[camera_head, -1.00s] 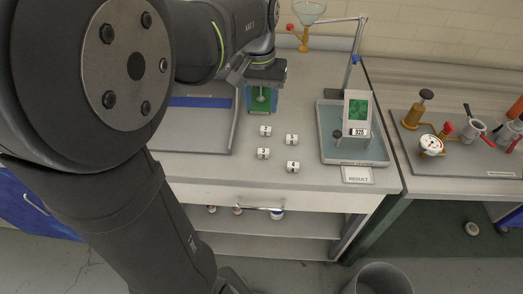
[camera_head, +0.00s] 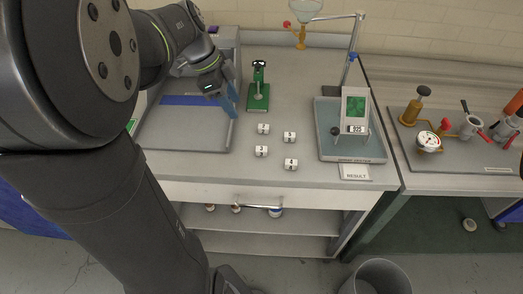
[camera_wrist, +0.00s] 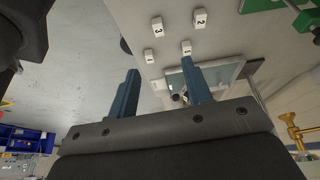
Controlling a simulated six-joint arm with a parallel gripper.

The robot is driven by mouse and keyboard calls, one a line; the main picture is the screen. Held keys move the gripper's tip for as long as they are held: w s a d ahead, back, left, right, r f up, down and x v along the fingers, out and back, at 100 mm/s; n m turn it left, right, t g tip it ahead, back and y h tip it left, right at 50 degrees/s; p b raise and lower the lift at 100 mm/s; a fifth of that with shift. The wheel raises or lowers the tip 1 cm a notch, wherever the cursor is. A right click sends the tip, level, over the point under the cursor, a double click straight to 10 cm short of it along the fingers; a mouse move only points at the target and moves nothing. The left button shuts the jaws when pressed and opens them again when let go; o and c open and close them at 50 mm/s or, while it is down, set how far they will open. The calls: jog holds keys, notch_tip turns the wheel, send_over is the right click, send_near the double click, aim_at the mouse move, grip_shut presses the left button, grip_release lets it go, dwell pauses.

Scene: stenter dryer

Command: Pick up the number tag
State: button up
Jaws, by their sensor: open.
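The number tags are small white blocks with dark digits, standing in a loose group on the grey bench in the head view. There is a back left tag (camera_head: 263,128), a back right tag (camera_head: 289,136), a front left tag (camera_head: 261,151) and a front right tag (camera_head: 291,164). They also show near the top of the wrist view, where one reads 3 (camera_wrist: 157,27) and another 2 (camera_wrist: 200,18). My gripper (camera_head: 230,103) is left of the tags, above the right edge of a grey tray. Its blue fingers (camera_wrist: 160,82) are apart with nothing between them.
A green stand (camera_head: 259,95) is behind the tags. A shallow tester tray (camera_head: 322,118) with an upright display is to their right, with a RESULT card (camera_head: 355,172) in front. The grey tray (camera_head: 185,143) is to the left. A bin (camera_head: 378,275) stands on the floor.

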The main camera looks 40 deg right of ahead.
send_over(261, 149)
jog(key=w+a, duration=0.2)
jog(key=f, duration=1.1)
jog(key=shift+w+d, duration=0.1)
jog(key=shift+d, duration=0.1)
jog(key=shift+s+x, duration=0.2)
jog(key=shift+x, duration=2.55)
jog(key=shift+c, duration=0.4)
jog(key=shift+r, duration=0.1)
grip_shut()
